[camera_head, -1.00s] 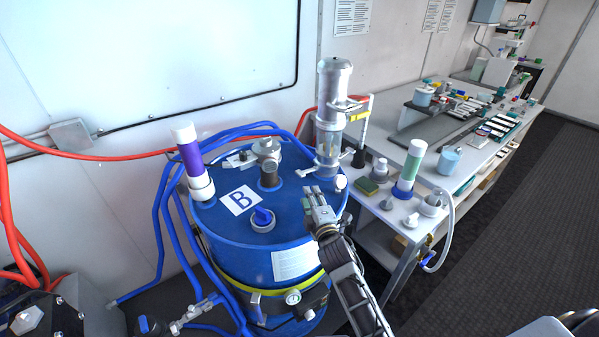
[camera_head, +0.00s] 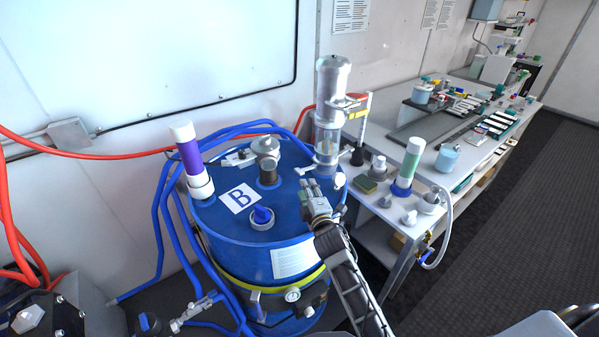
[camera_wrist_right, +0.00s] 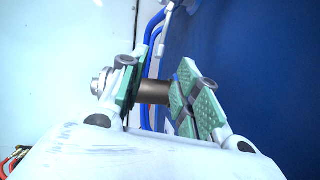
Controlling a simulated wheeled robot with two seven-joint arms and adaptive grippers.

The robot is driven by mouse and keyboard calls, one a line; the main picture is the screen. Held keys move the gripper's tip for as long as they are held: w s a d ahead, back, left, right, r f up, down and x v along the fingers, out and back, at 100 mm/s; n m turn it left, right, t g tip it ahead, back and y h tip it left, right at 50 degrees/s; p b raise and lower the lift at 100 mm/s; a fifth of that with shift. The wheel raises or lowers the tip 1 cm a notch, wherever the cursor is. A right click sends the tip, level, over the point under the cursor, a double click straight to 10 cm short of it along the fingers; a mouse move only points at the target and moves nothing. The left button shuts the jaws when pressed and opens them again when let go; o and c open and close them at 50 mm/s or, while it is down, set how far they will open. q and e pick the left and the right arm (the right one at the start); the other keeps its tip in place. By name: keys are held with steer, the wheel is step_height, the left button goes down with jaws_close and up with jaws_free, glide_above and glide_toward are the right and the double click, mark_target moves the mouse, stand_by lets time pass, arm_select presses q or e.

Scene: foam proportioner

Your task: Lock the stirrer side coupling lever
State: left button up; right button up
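The stirrer (camera_head: 331,105) is a tall clear and silver cylinder upright on the blue drum (camera_head: 230,224). A pale lever (camera_head: 305,171) sticks out to the left from its base. My right gripper (camera_head: 313,190) is over the right part of the drum lid, in front of the stirrer base and nearer to me than the lever. In the right wrist view the green-padded fingers (camera_wrist_right: 155,95) are apart. A brown cylindrical fitting (camera_wrist_right: 155,91) shows in the gap beyond them, and I see no hold on it. My left gripper is not in view.
Blue hoses (camera_head: 164,215) run down the drum's left side. A cluttered bench (camera_head: 400,260) stands close on the right.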

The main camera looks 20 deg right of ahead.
mark_target(301, 175)
steer(key=shift+w+d+f+p, duration=0.1)
steer(key=shift+w+f+p, duration=0.1)
steer(key=shift+w, duration=2.55)
steer(key=shift+w+d+f+p, duration=0.1)
steer(key=shift+w+p, duration=0.1)
steer(key=shift+w, duration=2.55)
jaws_close()
